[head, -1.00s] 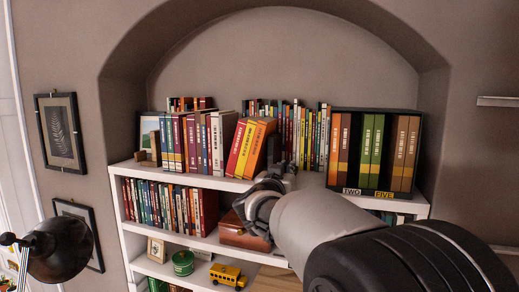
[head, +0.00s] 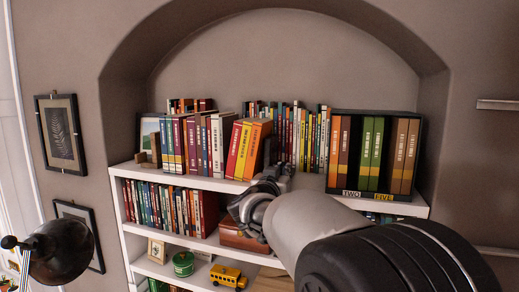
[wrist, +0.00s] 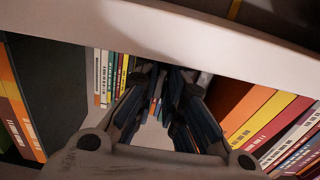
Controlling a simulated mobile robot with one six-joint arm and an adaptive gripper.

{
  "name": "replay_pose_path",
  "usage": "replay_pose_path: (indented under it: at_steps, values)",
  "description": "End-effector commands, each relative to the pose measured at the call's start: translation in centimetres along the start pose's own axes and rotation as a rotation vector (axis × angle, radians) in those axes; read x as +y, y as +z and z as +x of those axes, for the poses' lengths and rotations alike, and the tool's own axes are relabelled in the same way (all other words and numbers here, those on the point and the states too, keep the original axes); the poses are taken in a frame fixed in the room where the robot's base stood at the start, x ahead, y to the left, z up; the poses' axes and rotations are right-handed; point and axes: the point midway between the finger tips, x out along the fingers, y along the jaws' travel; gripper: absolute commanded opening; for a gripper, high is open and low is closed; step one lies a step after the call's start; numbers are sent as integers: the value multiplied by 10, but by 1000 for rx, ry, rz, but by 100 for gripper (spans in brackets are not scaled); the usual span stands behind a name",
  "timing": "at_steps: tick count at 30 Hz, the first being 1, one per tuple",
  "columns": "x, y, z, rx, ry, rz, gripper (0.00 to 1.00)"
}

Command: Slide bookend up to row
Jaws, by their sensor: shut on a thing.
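The row of books (head: 205,145) stands on the top shelf, with red, yellow and orange books (head: 253,150) at its right end, tilted slightly right. The dark bookend (head: 269,152) shows as a narrow strip right beside the orange book; it looks in contact, but my gripper hides its lower part. My gripper (head: 274,178) is at the shelf's front edge, shut on the bookend. In the wrist view, my gripper (wrist: 165,85) reaches under the pale shelf edge in the picture, and its fingers hide most of what they hold. The orange book (wrist: 245,112) is to its right there.
A black case (head: 333,150) of thick volumes stands right on the top shelf. Thin books (head: 300,135) stand behind my gripper. A brown wooden bookend (head: 145,160) is at the far left. A lower shelf (head: 165,178) holds more books.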

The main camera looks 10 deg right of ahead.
Motion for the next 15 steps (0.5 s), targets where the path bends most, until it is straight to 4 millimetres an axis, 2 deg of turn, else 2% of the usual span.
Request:
replay_pose_path:
  at_steps: [15]
  values:
    - [-19,-2,0,1,-2,-1,0]
